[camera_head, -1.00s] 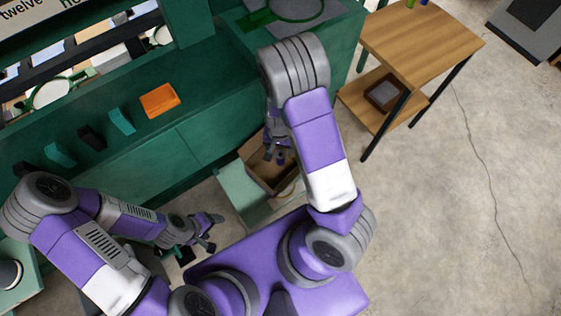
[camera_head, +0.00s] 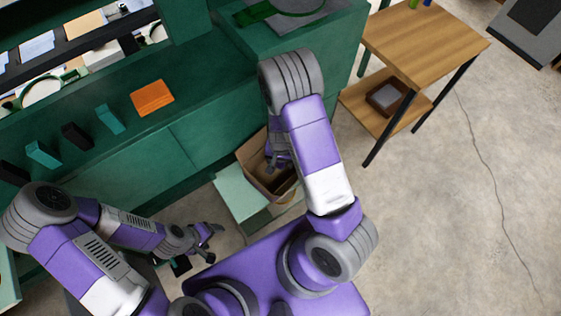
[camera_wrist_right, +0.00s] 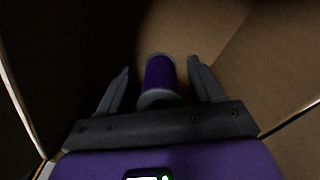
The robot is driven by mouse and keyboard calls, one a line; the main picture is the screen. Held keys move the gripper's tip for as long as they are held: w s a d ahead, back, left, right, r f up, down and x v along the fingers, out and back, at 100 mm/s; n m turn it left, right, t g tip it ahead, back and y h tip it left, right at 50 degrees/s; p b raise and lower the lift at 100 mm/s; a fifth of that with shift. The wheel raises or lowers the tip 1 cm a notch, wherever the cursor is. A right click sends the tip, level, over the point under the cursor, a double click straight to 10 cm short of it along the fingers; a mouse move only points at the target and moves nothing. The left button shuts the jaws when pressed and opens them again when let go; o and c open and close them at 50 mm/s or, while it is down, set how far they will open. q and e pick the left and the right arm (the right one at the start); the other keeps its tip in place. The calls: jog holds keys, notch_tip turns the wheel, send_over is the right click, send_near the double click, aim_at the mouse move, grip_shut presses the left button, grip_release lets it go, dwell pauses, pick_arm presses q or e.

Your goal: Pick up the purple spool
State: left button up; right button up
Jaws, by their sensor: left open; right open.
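The purple spool (camera_wrist_right: 159,75), with grey end flanges, is inside a cardboard box (camera_wrist_right: 236,75) in the right wrist view. My right gripper (camera_wrist_right: 160,76) is open, with one finger on each side of the spool and a visible gap to each finger. In the head view my right gripper (camera_head: 277,163) reaches down into the cardboard box (camera_head: 250,153), and the spool cannot be made out there. My left gripper (camera_head: 214,238) is open and empty, low at the left above the floor.
The box stands on a pale green surface (camera_head: 232,192) beside the green cabinet (camera_head: 200,140). A wooden side table (camera_head: 425,40) stands at the upper right. Floor at right is clear.

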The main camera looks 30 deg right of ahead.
jog(key=c, duration=1.1)
jog(key=shift+o, duration=0.2)
notch_tip(320, 180, up, 10)
jog(key=p, duration=0.4)
